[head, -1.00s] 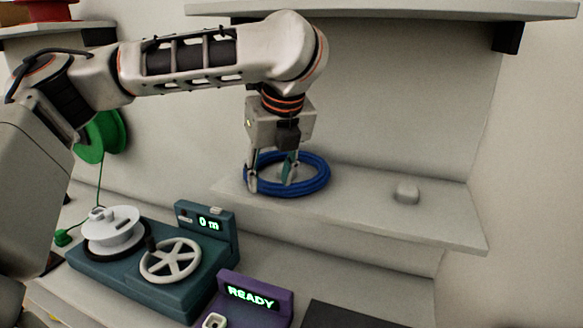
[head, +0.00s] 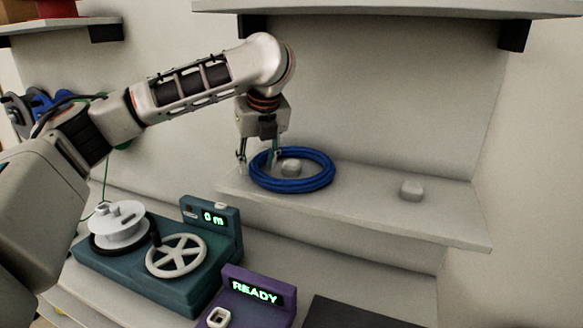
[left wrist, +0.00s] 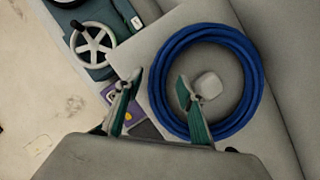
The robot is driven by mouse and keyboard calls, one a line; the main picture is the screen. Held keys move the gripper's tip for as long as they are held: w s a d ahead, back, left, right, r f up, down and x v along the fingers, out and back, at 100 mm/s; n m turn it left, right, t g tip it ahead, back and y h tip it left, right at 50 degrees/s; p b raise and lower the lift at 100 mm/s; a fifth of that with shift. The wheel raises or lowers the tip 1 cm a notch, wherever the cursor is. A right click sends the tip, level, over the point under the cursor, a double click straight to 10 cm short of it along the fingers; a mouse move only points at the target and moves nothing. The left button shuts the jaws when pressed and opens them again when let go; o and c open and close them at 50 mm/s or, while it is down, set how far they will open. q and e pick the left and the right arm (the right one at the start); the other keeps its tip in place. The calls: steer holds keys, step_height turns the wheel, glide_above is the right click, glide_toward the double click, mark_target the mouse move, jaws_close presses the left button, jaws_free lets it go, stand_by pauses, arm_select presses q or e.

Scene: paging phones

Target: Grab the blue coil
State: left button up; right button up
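The blue coil (head: 318,183) lies flat on the light grey shelf (head: 385,222), around a small pale block (head: 291,168). My left gripper (head: 259,160) is at the coil's left rim, pointing down, open and empty. In the left wrist view the gripper (left wrist: 160,88) has one finger outside the coil (left wrist: 253,75) and the other over its inside, with the rim between them. I cannot tell whether the fingertips reach down to the coil's height. My right gripper is not in view.
A second pale block (head: 411,190) sits on the shelf to the right. A teal winding machine (head: 165,275) with a hand wheel and a purple READY unit (head: 255,297) stand lower in front. An upper shelf (head: 400,8) overhangs the back. The shelf's right part is mostly clear.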

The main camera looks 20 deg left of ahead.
arm_select(q)
steer(key=shift+x, duration=0.85)
jaws_close()
steer(key=shift+r, duration=0.1)
